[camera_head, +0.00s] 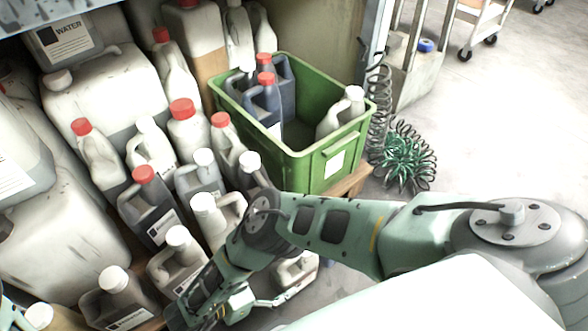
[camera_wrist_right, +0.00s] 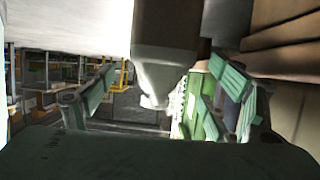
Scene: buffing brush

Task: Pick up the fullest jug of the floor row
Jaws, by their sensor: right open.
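Several jugs stand close together at the lower left of the head view. They include a dark-looking jug with a red cap (camera_head: 150,215), a white-capped jug (camera_head: 178,268) beside my right gripper, and another white-capped jug (camera_head: 118,300) at the front. Fill levels are hard to compare. My right gripper (camera_head: 208,305) is low among the front jugs and partly hidden by its own wrist. In the right wrist view it is open (camera_wrist_right: 165,98), and a pale capped jug (camera_wrist_right: 163,65) shows between and beyond its fingers. Whether they touch is unclear.
A green crate (camera_head: 325,165) holding dark jugs and a pale one stands right of the jugs on a wooden support. Large white canisters (camera_head: 105,90) crowd the left. A coiled hose (camera_head: 405,160) lies right of the crate.

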